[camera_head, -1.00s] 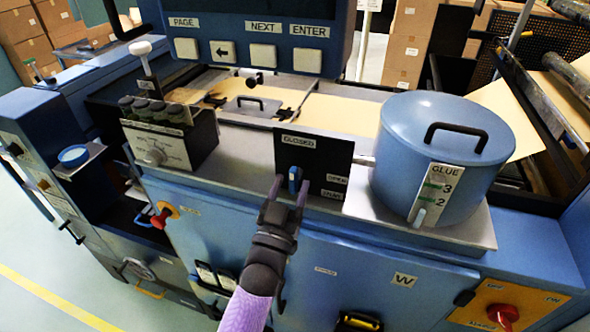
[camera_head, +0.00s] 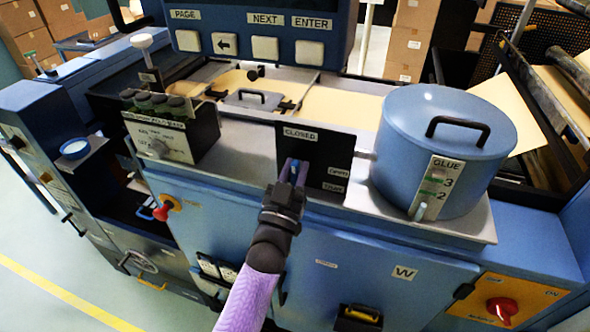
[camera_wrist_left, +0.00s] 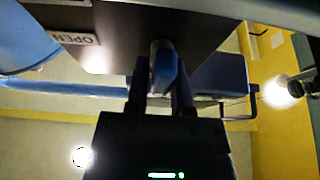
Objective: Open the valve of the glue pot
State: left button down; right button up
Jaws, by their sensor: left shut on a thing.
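The glue pot (camera_head: 432,150) is a large blue drum with a black lid handle and a GLUE level gauge (camera_head: 432,190) on its front. Left of it stands a black valve plate (camera_head: 322,160) with a CLOSED label at its top and an OPEN label (camera_head: 339,171) at lower right. The blue valve lever (camera_head: 294,172) is on this plate, mostly hidden by my left gripper (camera_head: 293,174). In the left wrist view the lever (camera_wrist_left: 163,62) sits between the fingertips of the gripper (camera_wrist_left: 161,82), which is shut on it. My right gripper is not in view.
A button panel (camera_head: 260,35) hangs above. Blue cabinet doors (camera_head: 350,260) lie below, with a red switch (camera_head: 502,309) at lower right. The space in front of the doors is mostly free.

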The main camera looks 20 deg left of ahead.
pick_arm(q)
jog(key=shift+m, duration=0.3)
jog(key=m+h, duration=0.2)
jog(key=m, duration=0.1)
jog(key=m+h, duration=0.1)
jog(key=m, duration=0.2)
jog(key=shift+d+m+g+h+p, duration=0.15)
jog(key=shift+m+g+h+p, duration=0.15)
jog(key=shift+g+h, duration=0.1)
jog(key=m+g+h, duration=0.1)
jog(key=m, duration=0.2)
jog(key=m+h+p, duration=0.1)
jog(key=m, duration=0.2)
jog(key=shift+g, duration=0.4)
jog(key=m+g+p, duration=0.1)
jog(key=m, duration=0.1)
jog(key=m+h+p, duration=0.1)
jog(key=m, duration=0.2)
jog(key=shift+d+f+g, duration=0.15)
jog(key=shift+g, duration=0.25)
jog(key=shift+f+m+g+p, duration=0.2)
jog(key=shift+m+g+p, duration=0.65)
jog(key=shift+m, duration=1.25)
jog(key=c, duration=0.6)
grip_release()
jog(key=shift+s, duration=0.1)
